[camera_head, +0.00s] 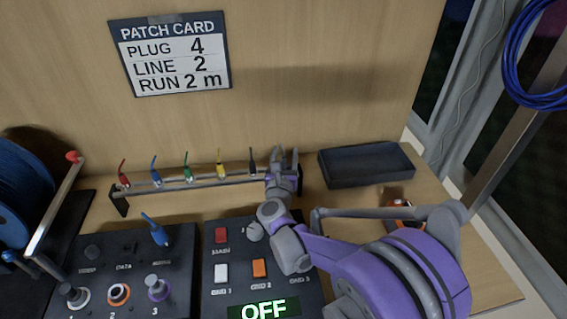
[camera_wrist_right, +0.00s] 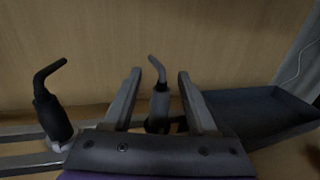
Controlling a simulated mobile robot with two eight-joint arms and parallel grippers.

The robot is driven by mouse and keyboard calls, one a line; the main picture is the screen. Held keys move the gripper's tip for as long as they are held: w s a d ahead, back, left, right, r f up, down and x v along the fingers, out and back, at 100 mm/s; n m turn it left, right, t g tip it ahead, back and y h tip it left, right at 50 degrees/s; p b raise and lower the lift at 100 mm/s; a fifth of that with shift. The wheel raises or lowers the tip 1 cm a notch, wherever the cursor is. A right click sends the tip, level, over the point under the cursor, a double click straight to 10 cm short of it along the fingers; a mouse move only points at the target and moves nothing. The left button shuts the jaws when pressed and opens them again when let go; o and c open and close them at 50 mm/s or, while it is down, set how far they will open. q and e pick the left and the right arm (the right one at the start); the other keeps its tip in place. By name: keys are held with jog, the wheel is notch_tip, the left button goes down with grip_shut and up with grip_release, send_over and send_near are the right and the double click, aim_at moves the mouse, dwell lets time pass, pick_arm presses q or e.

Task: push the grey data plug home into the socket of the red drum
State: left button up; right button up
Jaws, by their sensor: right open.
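A grey plug (camera_wrist_right: 158,105) stands upright at the right end of the plug rack, its bent cable tail pointing up. My right gripper (camera_head: 284,155) is open around it. In the right wrist view the two fingers of the gripper (camera_wrist_right: 157,98) stand one on each side of the plug, with gaps visible. In the head view the fingers mostly hide this plug. A black plug (camera_head: 253,161) stands just left of it; it also shows in the right wrist view (camera_wrist_right: 52,112). I see no red drum or its socket. My left gripper is not in view.
The rack (camera_head: 200,184) also holds red, blue, green and yellow plugs. An empty dark tray (camera_head: 366,180) lies right of it. A blue drum (camera_head: 20,195) with a crank stands left. A panel with knobs (camera_head: 123,267) and a button box reading OFF (camera_head: 264,308) are in front.

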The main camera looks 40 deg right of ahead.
grip_shut()
jog(key=shift+r, duration=0.1)
dwell(0.3)
